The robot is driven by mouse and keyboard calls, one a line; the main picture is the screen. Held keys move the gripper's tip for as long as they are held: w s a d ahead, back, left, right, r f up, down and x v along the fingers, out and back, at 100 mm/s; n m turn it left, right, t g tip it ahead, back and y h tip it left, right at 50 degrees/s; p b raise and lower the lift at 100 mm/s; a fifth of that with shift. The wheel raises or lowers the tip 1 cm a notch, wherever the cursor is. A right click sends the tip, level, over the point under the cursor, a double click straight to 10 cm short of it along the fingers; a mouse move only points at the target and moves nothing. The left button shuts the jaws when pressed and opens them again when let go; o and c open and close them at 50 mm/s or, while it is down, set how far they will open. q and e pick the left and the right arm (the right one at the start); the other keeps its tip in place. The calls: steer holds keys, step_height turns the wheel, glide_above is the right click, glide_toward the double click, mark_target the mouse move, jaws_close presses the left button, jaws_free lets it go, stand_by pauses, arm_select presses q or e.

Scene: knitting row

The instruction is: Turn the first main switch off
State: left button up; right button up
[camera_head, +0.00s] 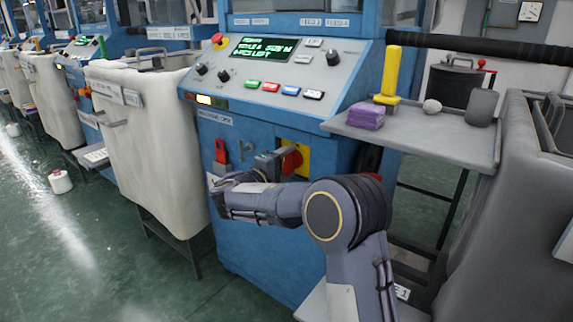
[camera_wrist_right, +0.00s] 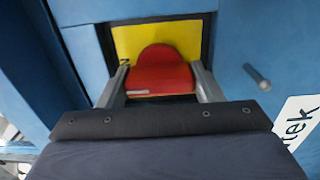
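The first main switch (camera_head: 292,160) is a red rotary knob on a yellow plate (camera_head: 303,152), set in the blue front of the nearest machine. My right gripper (camera_head: 266,163) is at the knob, reaching in from the front. In the right wrist view, the red knob (camera_wrist_right: 160,78) sits between the two grey fingers of my right gripper (camera_wrist_right: 160,88). The fingers lie against both sides of the knob with no clear gap. The yellow plate shows behind it. The knob's exact angle is hard to read. My left gripper is not in view.
A sloped control panel (camera_head: 350,83) with a lit screen is above the switch. A grey shelf (camera_head: 440,143) at the right holds a yellow spool, a purple block and grey items. A white bin (camera_head: 150,140) stands left. A red part (camera_head: 221,150) is on the machine front left of the gripper.

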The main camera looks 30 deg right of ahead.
steer(key=shift+c, duration=0.5)
steer(key=shift+r+n+p, duration=0.15)
steer(key=shift+n+p, duration=0.25)
steer(key=shift+p, duration=0.2)
steer(key=n+p, duration=1.3)
steer(key=p, duration=0.4)
steer(key=shift+r+n, duration=0.1)
steer(key=shift+n, duration=0.3)
steer(key=shift+f+n+p, duration=0.25)
steer(key=shift+n+p, duration=1.45)
steer(key=shift+n, duration=0.1)
steer(key=o, duration=0.7)
